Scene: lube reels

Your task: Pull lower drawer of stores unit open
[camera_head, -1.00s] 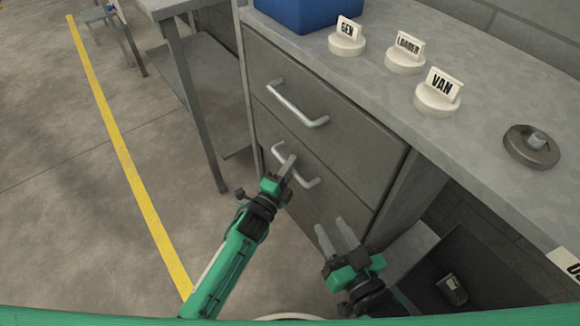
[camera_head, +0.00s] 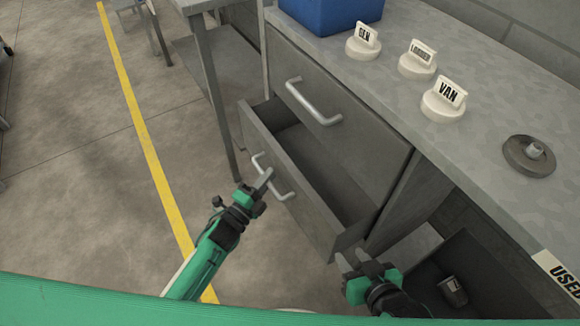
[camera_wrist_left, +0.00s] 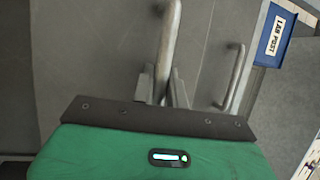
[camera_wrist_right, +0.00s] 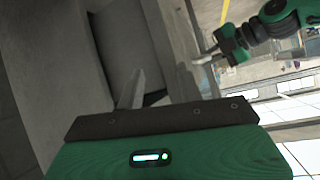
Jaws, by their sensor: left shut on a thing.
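The lower drawer (camera_head: 298,190) of the grey stores unit stands pulled out, its inside partly visible and bare. My left gripper (camera_head: 265,179) is shut on the drawer's bar handle (camera_head: 281,195). In the left wrist view the handle (camera_wrist_left: 170,40) runs between the two fingers (camera_wrist_left: 162,85). The upper drawer (camera_head: 335,97) is closed, with its own bar handle (camera_head: 313,102). My right gripper (camera_head: 351,260) is open and empty, close to the right end of the lower drawer; whether it touches is unclear.
The worktop (camera_head: 420,105) carries a blue bin (camera_head: 325,12), stands marked GEN (camera_head: 364,42), LOADER (camera_head: 418,62) and VAN (camera_head: 444,100), and a dark disc (camera_head: 528,156). A dark open bin (camera_head: 490,270) holding a small cup (camera_head: 452,291) is at lower right.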

